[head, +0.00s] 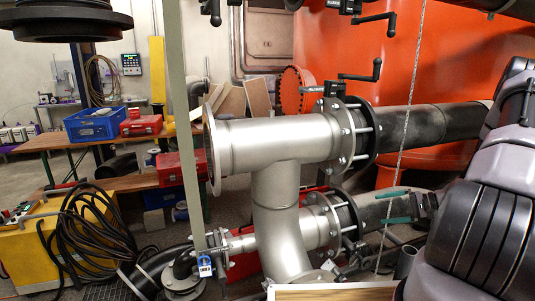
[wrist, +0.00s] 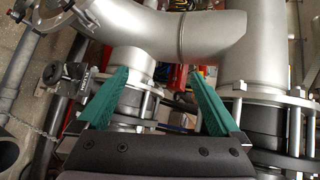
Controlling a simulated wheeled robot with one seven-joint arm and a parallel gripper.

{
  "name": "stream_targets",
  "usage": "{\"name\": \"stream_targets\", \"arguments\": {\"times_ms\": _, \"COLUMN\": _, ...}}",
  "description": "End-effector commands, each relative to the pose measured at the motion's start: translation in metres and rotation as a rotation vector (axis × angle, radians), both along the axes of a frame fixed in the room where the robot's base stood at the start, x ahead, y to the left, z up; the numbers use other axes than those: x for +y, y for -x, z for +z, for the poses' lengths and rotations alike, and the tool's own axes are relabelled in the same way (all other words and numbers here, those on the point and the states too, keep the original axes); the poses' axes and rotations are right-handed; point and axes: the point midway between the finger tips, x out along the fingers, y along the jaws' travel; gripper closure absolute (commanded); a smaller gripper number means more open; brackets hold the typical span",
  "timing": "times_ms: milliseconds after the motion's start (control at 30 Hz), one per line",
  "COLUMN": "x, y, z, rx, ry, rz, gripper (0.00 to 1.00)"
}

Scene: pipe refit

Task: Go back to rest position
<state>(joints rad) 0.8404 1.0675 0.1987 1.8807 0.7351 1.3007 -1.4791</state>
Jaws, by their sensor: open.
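My gripper (wrist: 157,72) is open, with its two green fingers spread apart and nothing held between them. In the wrist view the fingers point at a short silver pipe piece with a flange and bolts (wrist: 130,95), which shows partly between and behind them. In the head view my gripper (head: 386,207) is at the right, in front of the lower black pipe (head: 372,212). The grey and black arm fills the right edge. A silver T-shaped pipe (head: 275,145) stands in the middle. Contact between the fingers and the pipework cannot be told.
Black valve handles (head: 375,68) stick out above the upper pipe (head: 430,122). A chain hangs near the gripper. A large orange tank (head: 440,60) is behind. A yellow box with coiled cables (head: 85,240) stands at left, before a bench with blue and red boxes. Pipework crowds the gripper.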

Motion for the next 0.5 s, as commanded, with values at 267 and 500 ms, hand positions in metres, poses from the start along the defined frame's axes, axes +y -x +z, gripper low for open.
{"name": "stream_targets", "arguments": {"times_ms": 267, "x": 0.044, "y": 0.006, "z": 0.117, "rx": 0.089, "ry": 0.246, "rz": 0.172, "gripper": 0.0}}
{"name": "stream_targets", "arguments": {"times_ms": 500, "x": 0.084, "y": 0.033, "z": 0.204, "rx": 0.125, "ry": 0.469, "rz": 0.229, "gripper": 0.0}}
